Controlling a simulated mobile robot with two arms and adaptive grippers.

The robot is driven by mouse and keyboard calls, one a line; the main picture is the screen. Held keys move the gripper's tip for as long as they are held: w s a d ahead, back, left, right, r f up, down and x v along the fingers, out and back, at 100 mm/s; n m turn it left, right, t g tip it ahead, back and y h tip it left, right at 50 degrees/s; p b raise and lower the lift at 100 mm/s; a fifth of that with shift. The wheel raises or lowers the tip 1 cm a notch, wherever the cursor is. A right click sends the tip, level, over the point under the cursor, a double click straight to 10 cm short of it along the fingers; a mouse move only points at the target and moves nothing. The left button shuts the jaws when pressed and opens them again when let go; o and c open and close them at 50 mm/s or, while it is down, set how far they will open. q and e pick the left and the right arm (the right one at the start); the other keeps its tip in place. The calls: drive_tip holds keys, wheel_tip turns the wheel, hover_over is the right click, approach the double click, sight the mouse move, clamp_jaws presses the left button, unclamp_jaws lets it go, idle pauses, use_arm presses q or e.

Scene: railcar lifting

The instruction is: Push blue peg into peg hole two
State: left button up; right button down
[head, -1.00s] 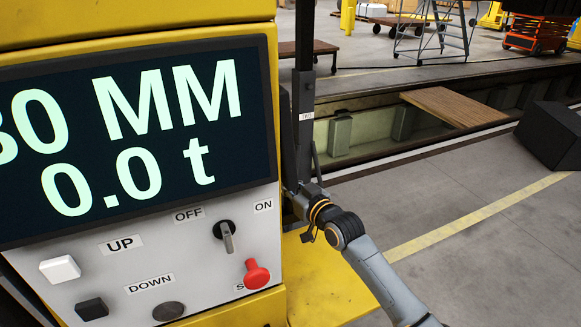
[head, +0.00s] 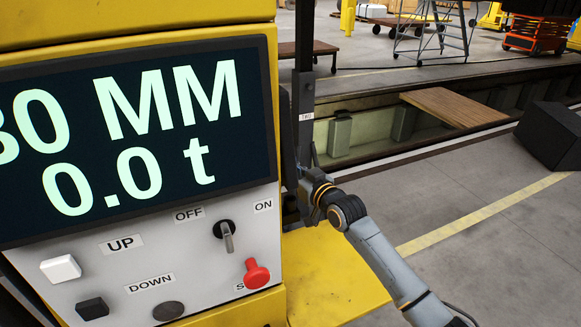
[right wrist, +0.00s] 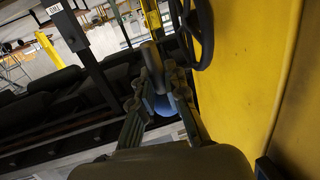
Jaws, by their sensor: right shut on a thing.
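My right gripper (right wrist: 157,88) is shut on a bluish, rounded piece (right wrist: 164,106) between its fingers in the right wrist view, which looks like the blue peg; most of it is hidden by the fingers. A grey cylinder (right wrist: 152,58) shows just past the fingertips; I cannot tell whether it is part of the peg. In the head view, my right arm reaches up beside the yellow console, against a dark post (head: 306,70) labelled TWO (head: 306,117). The fingertips there are mostly hidden. I cannot make out the peg hole. My left gripper is not in view.
The yellow console with a display (head: 130,130), a key switch (head: 226,236) and a red button (head: 257,273) fills the left of the head view. A dark handwheel (right wrist: 197,35) and a yellow panel (right wrist: 240,80) stand close beside the gripper.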

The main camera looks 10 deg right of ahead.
drive_tip(key=b, duration=0.3)
hover_over(287, 196)
drive_tip(key=s, duration=0.2)
drive_tip(key=shift+w+d+f, duration=0.15)
drive_tip(key=shift+d+f, duration=0.05)
drive_tip(key=shift+f, duration=1.1)
drive_tip(key=shift+w+d+f, duration=0.1)
drive_tip(key=shift+d+f, duration=0.05)
drive_tip(key=shift+f, duration=1.1)
drive_tip(key=shift+p, duration=0.3)
drive_tip(key=shift+f+b, duration=1.8)
drive_tip(key=shift+f, duration=0.6)
drive_tip(key=c, duration=1.3)
unclamp_jaws()
drive_tip(key=shift+s, duration=0.1)
drive_tip(key=shift+a+f, duration=0.1)
drive_tip(key=shift+f, duration=0.1)
drive_tip(key=shift+s+d+f, duration=0.15)
drive_tip(key=shift+s+d, duration=0.05)
drive_tip(key=shift+s, duration=0.1)
drive_tip(key=r+v, duration=0.1)
drive_tip(key=v, duration=1)
drive_tip(key=shift+s, duration=0.15)
